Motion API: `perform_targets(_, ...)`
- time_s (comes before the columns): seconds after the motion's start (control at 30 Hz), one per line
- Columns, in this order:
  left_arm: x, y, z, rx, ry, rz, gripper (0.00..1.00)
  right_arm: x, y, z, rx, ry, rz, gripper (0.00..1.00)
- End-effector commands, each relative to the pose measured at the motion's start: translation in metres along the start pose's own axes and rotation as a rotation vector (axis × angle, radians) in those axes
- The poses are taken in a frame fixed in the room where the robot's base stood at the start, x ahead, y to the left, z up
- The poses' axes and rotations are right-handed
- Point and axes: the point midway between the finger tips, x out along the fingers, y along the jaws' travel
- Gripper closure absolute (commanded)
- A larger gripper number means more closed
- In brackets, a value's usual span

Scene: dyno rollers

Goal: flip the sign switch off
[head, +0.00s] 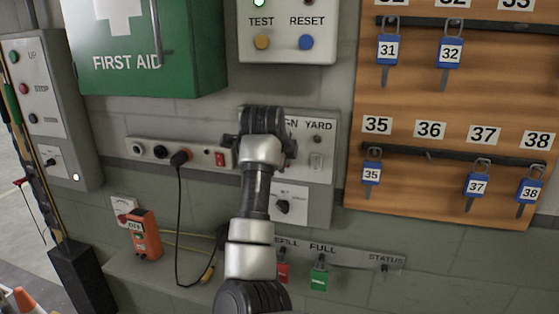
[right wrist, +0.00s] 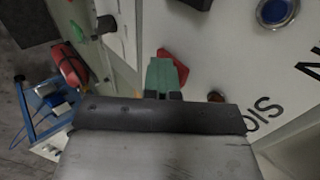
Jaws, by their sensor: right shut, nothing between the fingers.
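A grey switch panel (head: 325,133) on the wall carries the labels SIGN and YARD. The SIGN label is partly covered by my right gripper (head: 262,118). A light toggle switch (head: 316,161) sits below YARD. The sign switch itself is hidden behind my gripper and wrist. My right gripper is shut and empty in front of the panel's left part; I cannot tell whether it touches. In the right wrist view the gripper (right wrist: 163,96) covers the lower middle, with part of a label beside it. My left gripper is not in view.
A socket strip (head: 205,155) with a plugged black cable is left of the panel. A rotary knob (head: 283,206) is below. The TEST/RESET box (head: 287,50) is above, the green first aid cabinet (head: 150,75) upper left, and the wooden key board (head: 450,105) right.

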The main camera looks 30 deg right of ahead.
Motion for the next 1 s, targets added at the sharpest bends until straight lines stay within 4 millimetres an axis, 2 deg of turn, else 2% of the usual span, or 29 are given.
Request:
perform_targets(0.1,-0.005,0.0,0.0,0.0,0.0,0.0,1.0,-0.007,-0.007,0.0,0.002,-0.002,-0.008,1.0)
perform_targets(0.43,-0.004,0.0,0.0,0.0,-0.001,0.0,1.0,-0.006,-0.006,0.0,0.001,-0.002,-0.006,1.0)
perform_targets(0.57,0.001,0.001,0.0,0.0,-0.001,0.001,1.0,-0.013,-0.005,0.001,0.001,-0.004,-0.008,1.0)
perform_targets(0.67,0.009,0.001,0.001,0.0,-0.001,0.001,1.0,-0.028,-0.004,0.001,0.002,-0.006,-0.01,1.0)
perform_targets(1.0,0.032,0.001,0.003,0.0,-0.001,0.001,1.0,-0.095,-0.004,0.0,0.002,-0.006,-0.01,1.0)
